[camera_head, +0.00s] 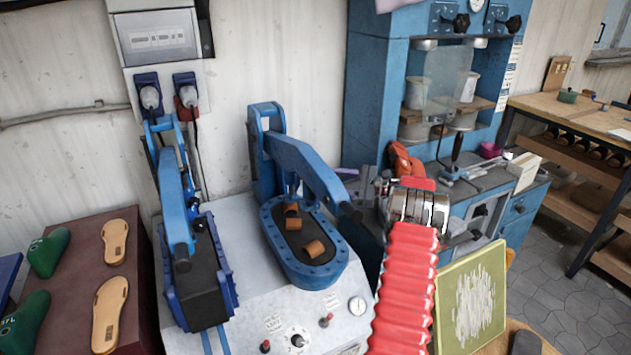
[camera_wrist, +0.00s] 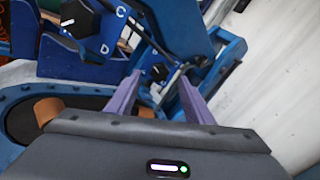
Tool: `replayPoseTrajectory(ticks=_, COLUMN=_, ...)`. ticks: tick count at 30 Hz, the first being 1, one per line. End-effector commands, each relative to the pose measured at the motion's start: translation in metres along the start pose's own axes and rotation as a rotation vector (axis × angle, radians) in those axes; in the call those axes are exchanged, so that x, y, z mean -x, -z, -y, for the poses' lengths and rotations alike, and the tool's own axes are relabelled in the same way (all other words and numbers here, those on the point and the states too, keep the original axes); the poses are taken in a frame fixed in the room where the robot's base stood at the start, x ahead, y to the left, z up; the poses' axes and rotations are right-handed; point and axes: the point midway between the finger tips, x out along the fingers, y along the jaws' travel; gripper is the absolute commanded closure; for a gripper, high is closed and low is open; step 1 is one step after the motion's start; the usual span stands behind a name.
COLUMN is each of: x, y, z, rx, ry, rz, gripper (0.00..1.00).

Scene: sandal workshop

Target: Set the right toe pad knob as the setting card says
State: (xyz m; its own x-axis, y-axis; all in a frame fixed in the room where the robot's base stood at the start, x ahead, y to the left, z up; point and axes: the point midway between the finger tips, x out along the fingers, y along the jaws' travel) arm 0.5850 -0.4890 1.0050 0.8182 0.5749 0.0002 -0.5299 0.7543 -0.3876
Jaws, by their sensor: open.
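In the head view two black knobs sit on blue plates high on the blue cabinet, a left knob (camera_head: 461,22) and a right knob (camera_head: 514,24). I cannot tell which is the right toe pad knob. In the wrist view a large black knob (camera_wrist: 75,18) sits on a blue plate lettered C and D; a smaller black knob (camera_wrist: 158,72) shows between my fingers, farther off. My gripper (camera_wrist: 159,80) is open, with two purple fingers apart and nothing seen held. Printed papers (camera_head: 508,75) hang on the cabinet's side, too small to read; I cannot tell whether one is the setting card.
A blue press with an oval tray (camera_head: 278,258) holding brown pieces stands left of my arm, beside another blue press (camera_head: 172,190). A green-framed board (camera_head: 470,300) stands to the right. A wooden workbench (camera_head: 575,115) is at the far right; the tiled floor before it looks clear.

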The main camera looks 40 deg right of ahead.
Motion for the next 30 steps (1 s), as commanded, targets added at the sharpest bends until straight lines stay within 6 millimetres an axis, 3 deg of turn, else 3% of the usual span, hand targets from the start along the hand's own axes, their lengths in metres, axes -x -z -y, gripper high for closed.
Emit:
replayPoseTrajectory(ticks=6, x=0.040, y=0.002, z=0.000, rx=-0.002, ry=0.002, rz=-0.002, gripper=0.53)
replayPoseTrajectory(ticks=12, x=0.063, y=0.002, z=0.000, rx=-0.002, ry=0.001, rz=-0.002, gripper=0.53)
replayPoseTrajectory(ticks=30, x=0.068, y=0.001, z=-0.001, rx=-0.060, ry=-0.001, rz=0.000, gripper=0.53)
